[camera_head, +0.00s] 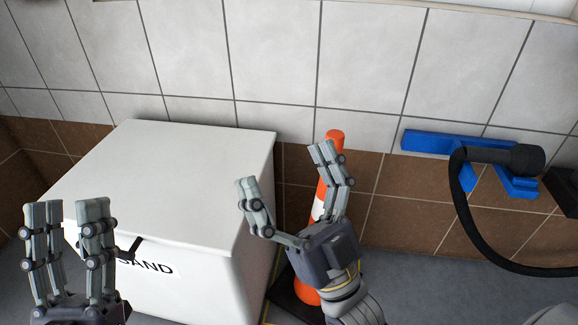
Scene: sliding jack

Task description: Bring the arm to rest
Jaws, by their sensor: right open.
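My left gripper (70,225) is at the lower left, fingers pointing up, in front of the white sand box. Its two finger groups stand apart with a narrow gap; no object shows between them. My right gripper (288,170) is right of the middle, fingers spread wide and pointing up. It is open and empty, in front of the orange and white post and near the box's right edge. No sliding jack can be made out in this view.
A white box (180,165) labelled SAND stands at the left against the tiled wall (370,60). An orange and white post (334,140) stands beside it. A blue wall bracket (425,141) holds a black hose (462,205) at the right. Grey floor (420,290) is clear at the lower right.

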